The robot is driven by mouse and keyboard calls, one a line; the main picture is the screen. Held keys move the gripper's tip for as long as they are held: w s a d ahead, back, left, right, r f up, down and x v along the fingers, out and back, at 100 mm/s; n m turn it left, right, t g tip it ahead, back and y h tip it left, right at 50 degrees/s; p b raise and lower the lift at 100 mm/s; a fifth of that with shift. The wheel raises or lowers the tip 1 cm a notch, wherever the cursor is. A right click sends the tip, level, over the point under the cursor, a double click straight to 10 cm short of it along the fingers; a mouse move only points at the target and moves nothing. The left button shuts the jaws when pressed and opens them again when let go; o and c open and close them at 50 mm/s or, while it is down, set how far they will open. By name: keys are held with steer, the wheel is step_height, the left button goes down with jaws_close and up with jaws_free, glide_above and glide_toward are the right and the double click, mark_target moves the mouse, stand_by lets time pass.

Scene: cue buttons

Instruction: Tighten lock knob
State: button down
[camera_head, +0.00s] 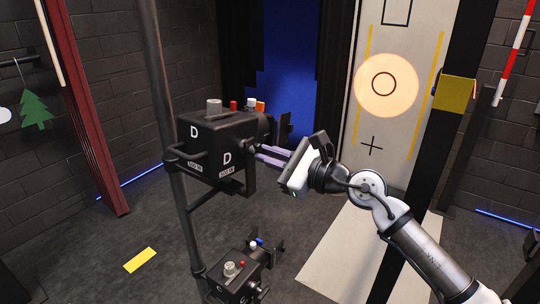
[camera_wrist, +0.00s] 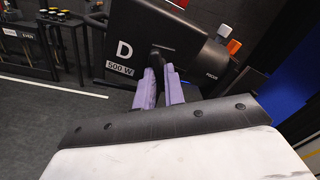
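The upper black stage lamp (camera_head: 208,140), marked D and 500 W, hangs on a vertical pole; it also shows in the wrist view (camera_wrist: 190,48). A dark round part (camera_wrist: 159,56), seemingly the lock knob, sits on the lamp's side at the yoke. My gripper (camera_head: 262,154) reaches the lamp's right side from the right. In the wrist view its two purple fingers (camera_wrist: 159,72) point at the dark part with a narrow gap between them. The fingertips partly hide it, and whether they touch or grip it cannot be told. In the head view the knob is hidden.
The pole (camera_head: 165,110) stands left of the lamp. A second, lower lamp (camera_head: 236,280) is below. Grey (camera_head: 213,106), red (camera_head: 233,105) and white (camera_head: 252,102) controls top the upper lamp. A dark post (camera_head: 440,150) stands behind my arm. The floor at left is mostly clear.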

steer(key=shift+f+m+b, duration=0.1)
steer(key=shift+m+b, duration=0.2)
steer(key=shift+b, duration=0.25)
steer(key=m+b, duration=0.3)
steer(key=m, duration=0.8)
steer(key=m+b, duration=0.4)
steer(key=m, duration=0.7)
steer(key=shift+r+m, duration=0.2)
steer(key=shift+m, duration=0.2)
steer(key=c, duration=1.5)
jaws_free()
